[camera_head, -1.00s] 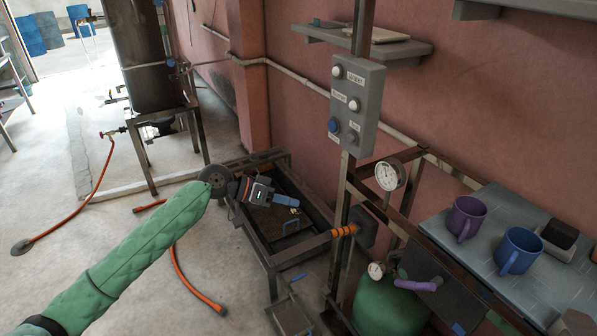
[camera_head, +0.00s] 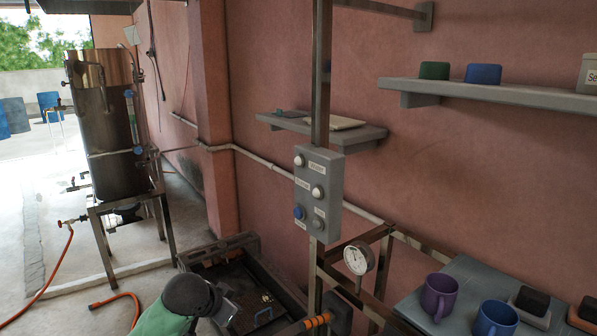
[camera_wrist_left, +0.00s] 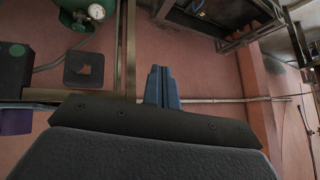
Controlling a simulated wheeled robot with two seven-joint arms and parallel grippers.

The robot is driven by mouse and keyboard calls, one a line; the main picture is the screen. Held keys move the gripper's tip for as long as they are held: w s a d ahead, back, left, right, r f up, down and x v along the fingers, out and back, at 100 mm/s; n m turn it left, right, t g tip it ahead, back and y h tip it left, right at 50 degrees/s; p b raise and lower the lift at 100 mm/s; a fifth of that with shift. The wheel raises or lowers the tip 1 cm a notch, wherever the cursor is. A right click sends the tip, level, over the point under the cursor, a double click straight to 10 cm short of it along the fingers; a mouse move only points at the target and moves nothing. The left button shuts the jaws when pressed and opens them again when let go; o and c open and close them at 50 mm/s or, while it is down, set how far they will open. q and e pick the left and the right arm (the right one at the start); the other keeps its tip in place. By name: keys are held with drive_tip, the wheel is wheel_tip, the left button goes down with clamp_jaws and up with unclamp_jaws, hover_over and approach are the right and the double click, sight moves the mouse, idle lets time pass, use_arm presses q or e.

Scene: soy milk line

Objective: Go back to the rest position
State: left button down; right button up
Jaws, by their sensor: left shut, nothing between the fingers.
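My left gripper (camera_wrist_left: 162,87) shows in the left wrist view, its two blue-grey fingers closed together with nothing between them. The fingers stand out past the dark wrist edge, with the pink wall behind. In the head view my left arm, in its green sleeve, comes in at the bottom edge, and its fingers cannot be made out there. My right arm and gripper are not in view.
A grey control box (camera_head: 318,190) hangs on a metal post, with a pressure gauge (camera_head: 358,258) below it. A purple mug (camera_head: 439,297) and a blue mug (camera_head: 495,318) stand at the lower right. A dark metal trough (camera_head: 281,287) lies beside my left arm. A steel tank (camera_head: 107,130) stands at left.

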use_arm(q)
drive_tip(key=s+f+n+g, duration=0.1)
drive_tip(key=s+f+n, duration=0.1)
drive_tip(key=s+f, duration=0.6)
drive_tip(key=s+d+f+n+g+y, duration=0.1)
drive_tip(key=s+f, duration=0.7)
drive_tip(key=s, duration=0.9)
drive_tip(key=s+d+f+n+g, duration=0.1)
drive_tip(key=s+f+n+g, duration=0.2)
drive_tip(key=s+f, duration=0.5)
drive_tip(key=s, duration=0.4)
drive_tip(key=shift+s+f+y, duration=0.25)
drive_tip(key=shift+s+y, duration=0.1)
drive_tip(key=shift+y, duration=0.05)
